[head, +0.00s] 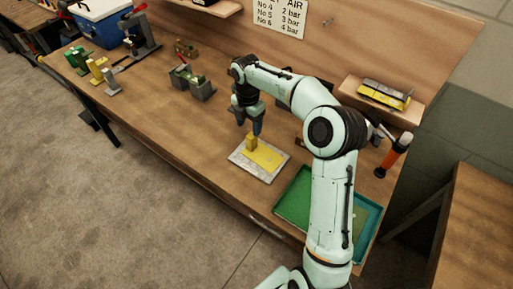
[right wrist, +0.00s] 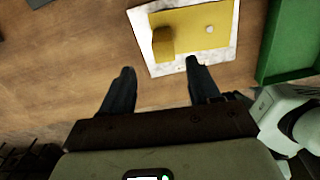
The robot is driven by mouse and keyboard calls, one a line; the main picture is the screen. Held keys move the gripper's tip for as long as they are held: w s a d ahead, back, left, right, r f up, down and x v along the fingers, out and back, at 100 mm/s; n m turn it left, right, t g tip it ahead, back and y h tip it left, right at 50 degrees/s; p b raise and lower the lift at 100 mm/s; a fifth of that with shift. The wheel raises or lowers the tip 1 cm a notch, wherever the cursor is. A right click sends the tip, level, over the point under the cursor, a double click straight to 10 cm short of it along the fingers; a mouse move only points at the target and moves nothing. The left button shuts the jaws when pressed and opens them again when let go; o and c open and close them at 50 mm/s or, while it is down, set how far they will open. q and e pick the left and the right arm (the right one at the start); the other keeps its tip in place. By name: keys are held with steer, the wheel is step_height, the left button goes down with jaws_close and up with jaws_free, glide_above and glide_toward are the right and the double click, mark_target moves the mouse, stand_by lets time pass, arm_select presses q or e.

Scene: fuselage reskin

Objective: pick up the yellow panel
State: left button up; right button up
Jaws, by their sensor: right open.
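The yellow panel (head: 266,158) lies flat on a pale grey-white sheet (head: 240,160) on the workbench. A raised yellow block (head: 251,143) stands on the panel's left part. In the right wrist view, the panel (right wrist: 205,25) shows at the top, with the block (right wrist: 163,42) and a small pale round spot on it. My right gripper (head: 257,130) is above the panel, close to the block. In the right wrist view its two fingers (right wrist: 160,66) are apart with nothing between them, just below the block in the picture. My left gripper is not in view.
A green tray (head: 292,203) lies right of the sheet, with a teal tray (head: 368,222) beside it, partly hidden by my arm. A grey-green fixture (head: 195,85) stands to the left. An orange-handled tool (head: 393,155) is at the right. Bench left of the sheet is clear.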

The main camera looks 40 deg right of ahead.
mark_target(251, 135)
step_height(251, 135, down, 3)
steer(key=shift+d+r, duration=0.1)
steer(key=f, duration=0.5)
steer(key=shift+s+d+f+b, duration=0.1)
steer(key=shift+s+d+b, duration=0.05)
steer(key=shift+s+b, duration=0.15)
steer(key=shift+w, duration=0.1)
steer(key=c, duration=1.1)
